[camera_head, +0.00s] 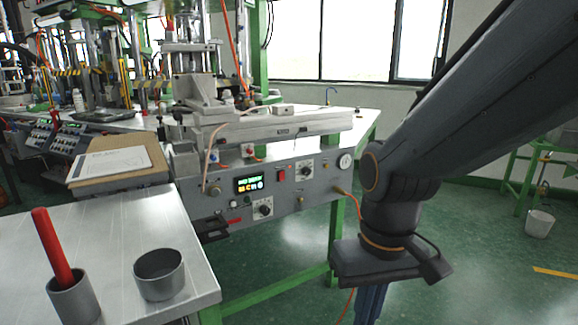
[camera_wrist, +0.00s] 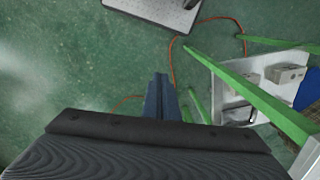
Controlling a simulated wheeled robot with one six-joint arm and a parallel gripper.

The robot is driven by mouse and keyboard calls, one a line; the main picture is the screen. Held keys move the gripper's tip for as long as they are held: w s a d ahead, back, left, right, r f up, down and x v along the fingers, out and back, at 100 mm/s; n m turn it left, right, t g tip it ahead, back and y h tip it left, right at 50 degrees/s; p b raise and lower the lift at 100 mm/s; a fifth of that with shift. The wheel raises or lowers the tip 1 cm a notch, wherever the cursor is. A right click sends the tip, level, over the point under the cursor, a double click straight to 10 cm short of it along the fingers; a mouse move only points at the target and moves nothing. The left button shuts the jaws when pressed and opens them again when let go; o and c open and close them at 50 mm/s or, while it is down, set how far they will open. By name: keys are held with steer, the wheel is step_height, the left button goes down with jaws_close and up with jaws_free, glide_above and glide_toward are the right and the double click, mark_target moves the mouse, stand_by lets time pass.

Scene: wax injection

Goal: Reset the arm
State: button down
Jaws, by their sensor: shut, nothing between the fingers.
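My arm reaches in from the upper right in the head view and bends down at the wrist. My gripper (camera_head: 369,302) hangs below the wrist, pointing down, and its lower end is cut off by the frame's bottom edge. In the wrist view my gripper (camera_wrist: 161,95) shows as two dark blue fingers close together, shut, with nothing held. It is over the green floor (camera_wrist: 60,75), right of the injection machine (camera_head: 316,172) and clear of it.
A steel table (camera_head: 140,225) at left holds a grey cup (camera_head: 160,277) and another cup (camera_head: 75,300) with a red rod (camera_head: 53,247). A clipboard (camera_head: 110,163) lies on a box. Green table legs (camera_head: 337,235) and an orange cable stand near my gripper. Open floor lies to the right.

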steer(key=d+r+m+p, duration=0.2)
steer(key=d+r+p, duration=0.4)
steer(key=p, duration=0.6)
steer(key=shift+d+r+h, duration=0.3)
steer(key=shift+d, duration=0.4)
steer(key=c, duration=2.5)
jaws_free()
steer(key=shift+s, duration=0.1)
